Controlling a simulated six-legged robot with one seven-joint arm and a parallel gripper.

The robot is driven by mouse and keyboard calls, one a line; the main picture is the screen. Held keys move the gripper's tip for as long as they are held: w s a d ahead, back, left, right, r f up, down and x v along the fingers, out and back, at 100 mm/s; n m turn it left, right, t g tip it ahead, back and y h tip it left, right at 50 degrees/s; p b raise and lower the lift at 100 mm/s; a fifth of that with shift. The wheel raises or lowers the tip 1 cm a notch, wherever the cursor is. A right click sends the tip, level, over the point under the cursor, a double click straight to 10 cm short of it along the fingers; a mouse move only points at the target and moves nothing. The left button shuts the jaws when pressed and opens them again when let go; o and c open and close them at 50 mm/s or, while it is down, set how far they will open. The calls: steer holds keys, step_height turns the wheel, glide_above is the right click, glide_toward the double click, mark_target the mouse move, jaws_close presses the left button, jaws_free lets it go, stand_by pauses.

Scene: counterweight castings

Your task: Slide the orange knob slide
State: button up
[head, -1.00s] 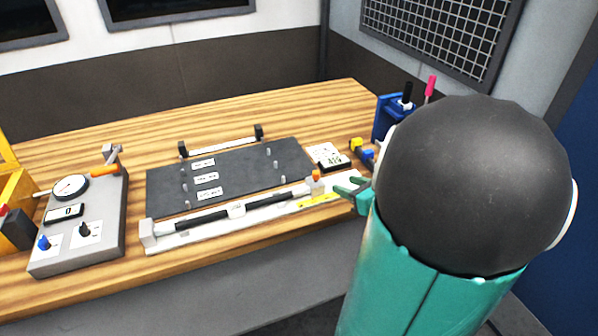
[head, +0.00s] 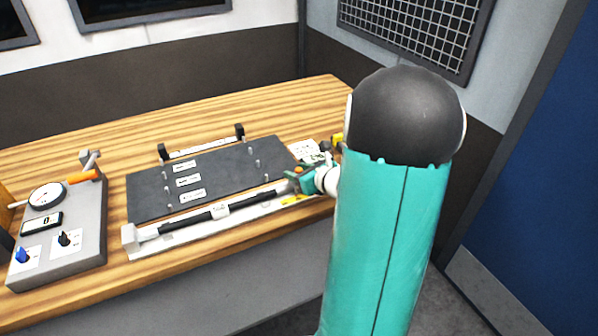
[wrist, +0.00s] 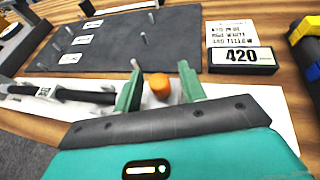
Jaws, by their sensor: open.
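The orange knob (wrist: 159,84) stands between the two green fingers of my gripper (wrist: 160,88) in the wrist view, near the right end of the slide. The fingers are apart, with a gap on each side of the knob. In the head view my gripper (head: 300,174) is at the right end of the white slide base (head: 160,247), and the knob (head: 298,169) is partly hidden by it. A black bar (head: 190,220) with a white label runs along the base to the left; it also shows in the wrist view (wrist: 75,95).
A dark plate (head: 150,195) with upright pins and labels lies behind the slide. A display reading 420 (wrist: 238,58) sits to the right. A grey gauge box (head: 62,240) with an orange-handled lever is at the left. Yellow and blue parts (wrist: 305,45) are at the far right.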

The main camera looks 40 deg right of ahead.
steer(key=shift+c, duration=0.2)
jaws_close()
steer(key=s+d, duration=0.1)
steer(key=d, duration=0.2)
steer(key=s+d, duration=0.1)
steer(key=d, duration=0.2)
steer(key=s+d, duration=0.1)
steer(key=d, duration=0.3)
steer(key=shift+o, duration=0.2)
jaws_free()
steer(key=v, duration=1.4)
